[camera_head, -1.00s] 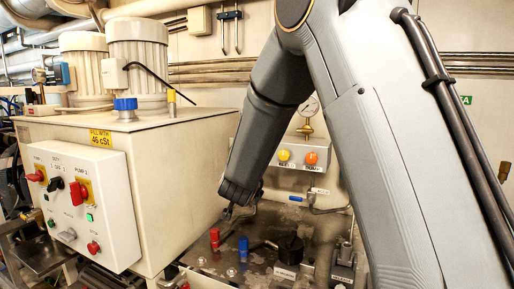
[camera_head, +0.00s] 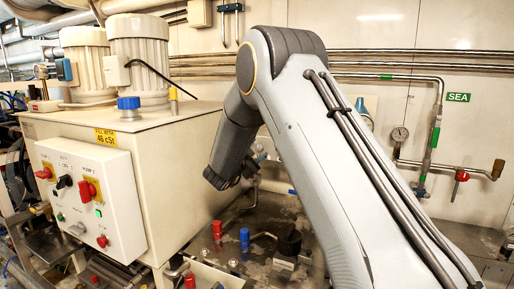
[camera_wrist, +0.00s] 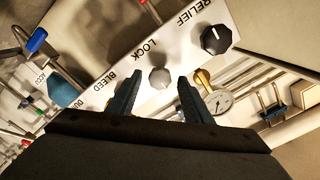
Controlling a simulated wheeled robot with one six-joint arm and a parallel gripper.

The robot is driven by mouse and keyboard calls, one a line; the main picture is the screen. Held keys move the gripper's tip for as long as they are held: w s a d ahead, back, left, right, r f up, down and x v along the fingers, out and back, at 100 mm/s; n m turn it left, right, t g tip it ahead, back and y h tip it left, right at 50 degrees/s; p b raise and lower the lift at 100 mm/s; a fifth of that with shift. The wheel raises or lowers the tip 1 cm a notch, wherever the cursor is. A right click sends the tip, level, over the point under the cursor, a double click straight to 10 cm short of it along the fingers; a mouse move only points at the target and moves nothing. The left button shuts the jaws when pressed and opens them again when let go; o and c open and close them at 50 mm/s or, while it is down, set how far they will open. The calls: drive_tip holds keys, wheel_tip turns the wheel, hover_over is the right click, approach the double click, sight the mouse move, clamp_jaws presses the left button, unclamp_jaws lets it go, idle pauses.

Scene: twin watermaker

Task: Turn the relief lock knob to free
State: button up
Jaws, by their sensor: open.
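The relief lock knob (camera_wrist: 159,78) is a small grey round knob beside the word LOCK on a pale panel (camera_wrist: 120,52) in the wrist view. A larger black knob (camera_wrist: 215,39) sits beside the word RELIEF. My gripper (camera_wrist: 157,82) is open, its two dark fingers apart. The lock knob shows between the fingertips in the picture; contact and distance cannot be told. No clear pointer shows on the lock knob. In the head view my gripper (camera_head: 246,172) is partly visible at the arm's end, and my arm hides the panel.
A pressure gauge (camera_wrist: 219,102) on a brass fitting is close to my right finger. A blue-handled valve (camera_wrist: 36,40) is at the left. In the head view, a large cream tank (camera_head: 165,135) with a switch box (camera_head: 90,195) stands left of my arm. Red (camera_head: 217,229) and blue (camera_head: 244,238) handles stand below.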

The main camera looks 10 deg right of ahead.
drive_tip(key=shift+w+d, duration=0.25)
drive_tip(key=shift+w, duration=0.15)
drive_tip(key=shift+c, duration=0.4)
drive_tip(key=c, duration=1)
